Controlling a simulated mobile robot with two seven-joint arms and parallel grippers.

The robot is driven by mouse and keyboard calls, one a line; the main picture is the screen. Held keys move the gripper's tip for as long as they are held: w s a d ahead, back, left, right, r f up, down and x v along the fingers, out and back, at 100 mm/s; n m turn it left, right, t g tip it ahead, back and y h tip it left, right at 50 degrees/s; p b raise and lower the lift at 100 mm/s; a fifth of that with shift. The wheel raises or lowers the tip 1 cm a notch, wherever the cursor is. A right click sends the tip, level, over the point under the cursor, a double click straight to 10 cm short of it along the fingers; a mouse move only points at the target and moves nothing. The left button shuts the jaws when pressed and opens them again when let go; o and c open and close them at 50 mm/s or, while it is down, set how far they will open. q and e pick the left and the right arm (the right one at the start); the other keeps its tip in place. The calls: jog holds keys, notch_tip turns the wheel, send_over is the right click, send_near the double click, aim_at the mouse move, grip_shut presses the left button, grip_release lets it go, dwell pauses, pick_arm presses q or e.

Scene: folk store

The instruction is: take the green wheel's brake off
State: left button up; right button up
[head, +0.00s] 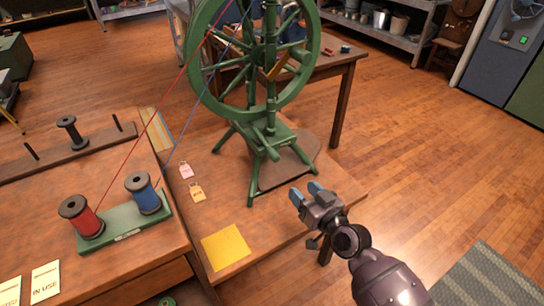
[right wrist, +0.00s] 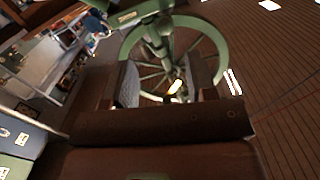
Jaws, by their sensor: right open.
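The green wheel (head: 311,55) stands upright on a green stand (head: 268,142) on the low wooden table. A small orange-brown piece (head: 276,69) sits at the wheel's right side; I cannot tell whether it is the brake. My right gripper (head: 308,190) is open and empty, to the right and in front of the stand, apart from it. In the right wrist view the green wheel (right wrist: 213,33) shows beyond the two spread fingers (right wrist: 165,82). My left gripper is not in view.
Red (head: 86,222) and blue (head: 147,197) spools stand on a green base at left; their threads run up to the wheel. A yellow cloth (head: 226,247), pink (head: 186,171) and orange (head: 196,192) tags lie nearby. Another table (head: 347,68) stands behind.

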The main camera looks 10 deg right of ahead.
send_near(278, 160)
jog(key=x, duration=0.3)
jog(key=shift+y, duration=0.4)
jog(key=b+x, duration=0.2)
jog(key=x, duration=0.6)
jog(key=shift+f, duration=0.1)
jog(key=shift+w+a, duration=0.25)
jog(key=shift+w, duration=0.3)
grip_shut()
